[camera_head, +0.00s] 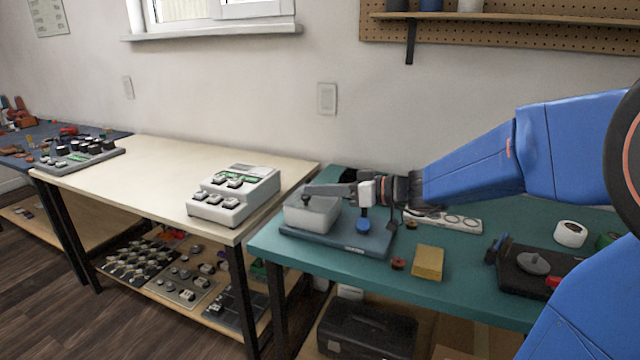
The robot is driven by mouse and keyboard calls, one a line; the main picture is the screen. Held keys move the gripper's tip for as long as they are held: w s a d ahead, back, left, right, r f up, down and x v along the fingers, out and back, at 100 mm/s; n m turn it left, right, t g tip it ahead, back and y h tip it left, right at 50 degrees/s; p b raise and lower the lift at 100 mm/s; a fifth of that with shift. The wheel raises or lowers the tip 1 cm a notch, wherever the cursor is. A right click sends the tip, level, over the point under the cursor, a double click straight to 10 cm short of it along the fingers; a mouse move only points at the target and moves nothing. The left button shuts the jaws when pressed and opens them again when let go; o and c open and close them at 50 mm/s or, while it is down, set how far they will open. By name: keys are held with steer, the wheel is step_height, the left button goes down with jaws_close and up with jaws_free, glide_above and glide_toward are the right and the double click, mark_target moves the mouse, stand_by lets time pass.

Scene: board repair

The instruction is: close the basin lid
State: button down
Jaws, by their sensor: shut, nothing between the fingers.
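The pale grey basin (318,217) sits on the left part of a blue-grey base (345,239), near the left end of the teal bench. Its top looks light and flat with a small dark spot near the back left. I cannot make out a separate lid or how far open it is. My gripper (308,189) reaches in from the right, its dark fingers shut and empty over the basin's back edge. I cannot tell whether the fingertips touch anything. A blue knob (362,226) stands on the base, right of the basin.
A yellow block (428,262) and a small red-and-dark part (398,263) lie in front of my arm on the teal bench (470,285). A white holed strip (455,221) lies behind. A black tray (525,272) is at right. A grey button console (235,195) stands on the cream table.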

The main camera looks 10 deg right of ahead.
steer(key=shift+s+a+f, duration=0.1)
steer(key=shift+s+f, duration=0.05)
steer(key=shift+f, duration=0.15)
stand_by(0.4)
steer(key=shift+r, duration=0.1)
